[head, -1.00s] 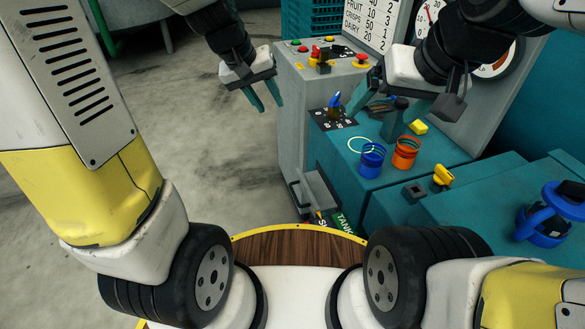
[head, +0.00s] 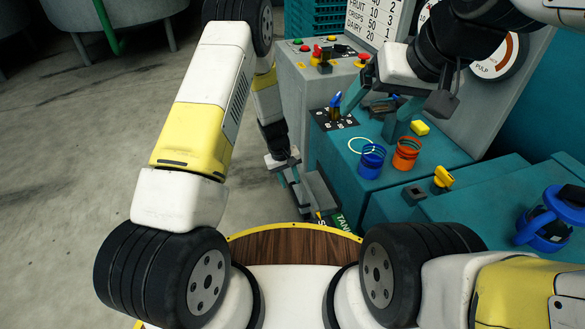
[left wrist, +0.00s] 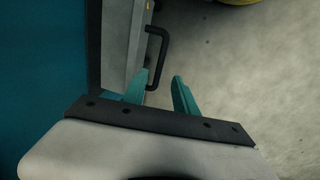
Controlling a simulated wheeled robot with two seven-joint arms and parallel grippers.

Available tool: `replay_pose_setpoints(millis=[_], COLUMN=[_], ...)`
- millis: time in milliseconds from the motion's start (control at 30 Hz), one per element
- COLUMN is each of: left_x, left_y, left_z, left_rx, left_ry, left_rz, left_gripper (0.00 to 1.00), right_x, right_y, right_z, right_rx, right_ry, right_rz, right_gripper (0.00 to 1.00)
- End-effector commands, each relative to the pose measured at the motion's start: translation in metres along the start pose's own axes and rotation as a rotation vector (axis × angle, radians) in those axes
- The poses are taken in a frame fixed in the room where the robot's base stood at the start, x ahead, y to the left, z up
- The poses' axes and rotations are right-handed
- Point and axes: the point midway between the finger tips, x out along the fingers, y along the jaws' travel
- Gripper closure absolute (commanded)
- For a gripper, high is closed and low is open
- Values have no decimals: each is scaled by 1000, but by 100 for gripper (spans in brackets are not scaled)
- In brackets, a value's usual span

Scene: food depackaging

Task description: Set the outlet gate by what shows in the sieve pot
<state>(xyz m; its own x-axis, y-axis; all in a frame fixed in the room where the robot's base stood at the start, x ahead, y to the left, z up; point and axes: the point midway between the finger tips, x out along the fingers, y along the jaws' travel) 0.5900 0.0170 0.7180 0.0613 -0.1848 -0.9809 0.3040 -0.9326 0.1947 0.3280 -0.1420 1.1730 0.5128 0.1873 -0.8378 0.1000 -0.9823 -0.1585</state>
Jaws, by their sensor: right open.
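The outlet gate appears to be the grey slide (head: 320,192) low on the machine's front corner, above the green TANK label (head: 341,221). Its black handle (left wrist: 162,45) shows clearly in the left wrist view. My left gripper (head: 294,181) is beside the slide in the head view. In the left wrist view its two teal fingers (left wrist: 160,76) are apart, with the handle just beyond the tips and nothing held. My right gripper (head: 382,100) is open above the teal bench. A blue pot (head: 371,161) and an orange pot (head: 406,153) stand there; I cannot tell which is the sieve pot.
A grey control box (head: 300,82) with buttons stands behind. A blue-handled selector (head: 336,103), a yellow block (head: 420,128), a yellow knob (head: 442,178) and a round blue part (head: 545,225) are on the bench.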

Motion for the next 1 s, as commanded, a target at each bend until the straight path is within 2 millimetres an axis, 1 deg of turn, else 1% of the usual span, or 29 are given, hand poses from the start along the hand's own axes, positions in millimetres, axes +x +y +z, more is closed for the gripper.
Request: replay_pose_setpoints(millis=[200,400,533,767,833,933,967,1000], left_x=[36,61,67,68,68,68,68,68], left_y=[-1,0,0,0,0,0,0,0], left_z=[1,1,1,1,1,1,1,1], left_rx=[0,1,1,1,1,1,1,1], left_ry=[-3,-2,-2,-1,-1,-1,-1,-1], left_rz=[-1,0,0,1,0,0,0,0], left_gripper=[66,66,66,66,75,95,100,100], right_x=[0,0,0,0,0,0,0,0], right_y=[0,0,0,0,0,0,0,0], right_z=[0,0,0,0,0,0,0,0], right_rx=[0,0,0,0,0,0,0,0], right_ry=[0,0,0,0,0,0,0,0], right_rz=[0,0,0,0,0,0,0,0], right_gripper=[12,12,12,12,12,12,12,12])
